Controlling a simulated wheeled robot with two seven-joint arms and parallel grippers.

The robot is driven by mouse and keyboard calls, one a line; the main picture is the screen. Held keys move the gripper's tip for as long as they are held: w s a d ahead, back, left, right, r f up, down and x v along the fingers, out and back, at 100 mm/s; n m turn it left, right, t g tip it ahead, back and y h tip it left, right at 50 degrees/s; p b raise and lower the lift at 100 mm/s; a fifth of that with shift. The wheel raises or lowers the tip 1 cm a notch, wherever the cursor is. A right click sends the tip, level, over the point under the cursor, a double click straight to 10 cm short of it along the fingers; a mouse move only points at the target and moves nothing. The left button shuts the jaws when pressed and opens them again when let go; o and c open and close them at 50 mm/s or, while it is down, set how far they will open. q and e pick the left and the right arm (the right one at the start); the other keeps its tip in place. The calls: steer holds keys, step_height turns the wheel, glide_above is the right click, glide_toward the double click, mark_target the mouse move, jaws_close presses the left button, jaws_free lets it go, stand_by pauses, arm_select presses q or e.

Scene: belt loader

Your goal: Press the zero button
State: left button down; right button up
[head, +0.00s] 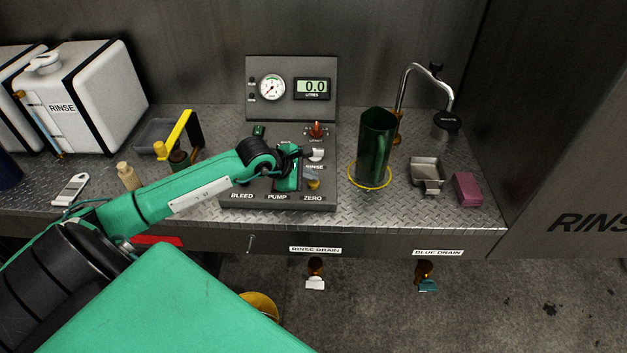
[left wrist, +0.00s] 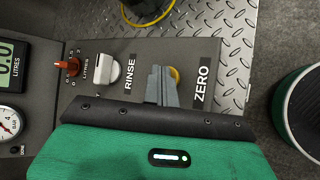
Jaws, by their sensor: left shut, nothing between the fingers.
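The zero button (head: 313,184) is a yellow round button above the ZERO label on the right of the dark control panel (head: 262,188). In the left wrist view the button (left wrist: 176,75) shows as a yellow arc, partly hidden by my fingers. My left gripper (head: 307,176) is shut and empty, with its fingertips right at the button. In the left wrist view the fingertips (left wrist: 162,72) overlap the button's edge; I cannot tell whether they touch it. The display (head: 312,88) reads 0.0 litres. My right gripper is not in view.
A white rinse knob (head: 316,154) and a red-orange litres knob (head: 317,130) sit close above the button. A green jug (head: 376,145) stands in a yellow ring (head: 371,184) to the right.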

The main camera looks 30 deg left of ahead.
mark_target(309, 183)
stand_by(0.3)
arm_select(q)
steer(key=shift+r+p, duration=0.3)
steer(key=shift+r, duration=0.6)
steer(key=shift+r+p, duration=0.8)
steer(key=shift+r, duration=1.65)
